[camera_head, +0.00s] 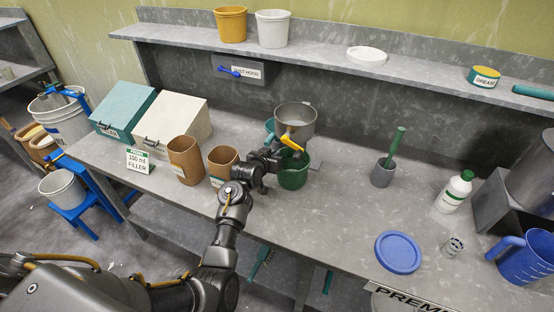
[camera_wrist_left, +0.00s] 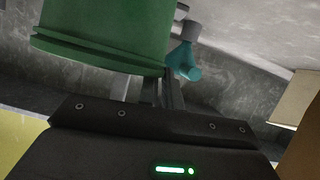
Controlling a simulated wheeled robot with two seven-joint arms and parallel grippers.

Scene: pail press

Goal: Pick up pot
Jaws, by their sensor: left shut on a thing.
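The green pot (camera_head: 293,174) is at the bench under a grey metal funnel (camera_head: 295,118) with a yellow handle. My left gripper (camera_head: 277,163) reaches it from the left and is shut on it at its side. In the left wrist view the green pot (camera_wrist_left: 105,32) fills the upper left, close to the gripper's fingers (camera_wrist_left: 172,92). The exact finger contact is partly hidden by the pot and the gripper body. I cannot tell whether the pot's base touches the bench. My right gripper is not in view.
Brown containers (camera_head: 186,160) stand left of my gripper, near a "100 ml FILLER" sign (camera_head: 139,160). A teal thing (camera_wrist_left: 184,60) is close behind the pot. A grey cup with a green-handled tool (camera_head: 384,172), a white bottle (camera_head: 453,192) and a blue lid (camera_head: 398,252) are to the right.

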